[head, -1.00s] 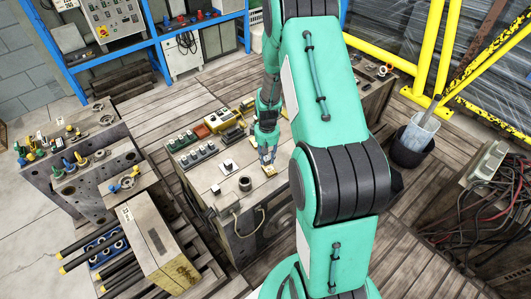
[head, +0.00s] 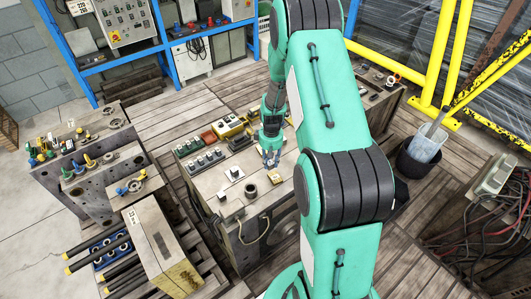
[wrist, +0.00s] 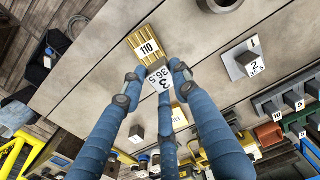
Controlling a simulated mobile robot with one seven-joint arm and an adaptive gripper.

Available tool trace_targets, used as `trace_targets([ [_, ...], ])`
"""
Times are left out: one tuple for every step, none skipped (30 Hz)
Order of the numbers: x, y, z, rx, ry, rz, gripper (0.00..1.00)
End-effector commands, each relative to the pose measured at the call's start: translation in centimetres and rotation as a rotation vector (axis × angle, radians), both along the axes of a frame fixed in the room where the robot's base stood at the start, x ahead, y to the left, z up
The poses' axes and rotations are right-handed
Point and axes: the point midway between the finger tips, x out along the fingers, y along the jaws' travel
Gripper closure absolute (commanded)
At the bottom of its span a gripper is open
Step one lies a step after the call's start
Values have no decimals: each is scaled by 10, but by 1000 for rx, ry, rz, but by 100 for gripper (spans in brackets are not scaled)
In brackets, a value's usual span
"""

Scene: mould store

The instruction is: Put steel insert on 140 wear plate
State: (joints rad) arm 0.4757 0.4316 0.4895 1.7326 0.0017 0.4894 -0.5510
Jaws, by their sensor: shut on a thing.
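My gripper (wrist: 157,80) has three blue fingers, closed around a small grey steel insert (wrist: 159,76) labelled "3" and "36.5" in the wrist view. The insert shows just beside a brass-coloured plate (wrist: 147,42) labelled 110; I cannot tell the height between them. A second yellowish plate (wrist: 178,115) lies behind the fingers, its label partly covered, so I cannot read whether it is 140. In the head view my gripper (head: 270,158) is over the bench top, just beyond a yellowish plate (head: 275,177). The held insert is too small to make out there.
A grey block on a plate labelled "2" (wrist: 246,60) stands to the right in the wrist view. A dark ring (head: 251,190) sits near the bench front. Green, red and yellow bins (head: 228,126) line the bench's left and back.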

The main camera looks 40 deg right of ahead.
Motion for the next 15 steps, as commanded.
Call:
trace_targets([
  [4,0,2,0,0,17,100],
  [6,-1,1,1,1,27,100],
  [7,-1,1,1,1,34,100],
  [8,-1,1,1,1,36,100],
  [8,-1,1,1,1,37,100],
  [8,-1,0,1,1,37,100],
  [8,-1,0,1,1,37,100],
  [7,-1,0,1,1,36,100],
  [7,-1,0,1,1,36,100],
  [7,-1,0,1,1,36,100],
  [8,-1,0,1,1,36,100],
  [8,-1,0,1,0,36,100],
  [9,-1,0,1,0,36,100],
  [9,-2,0,0,0,36,100],
  [11,-3,0,0,0,36,100],
])
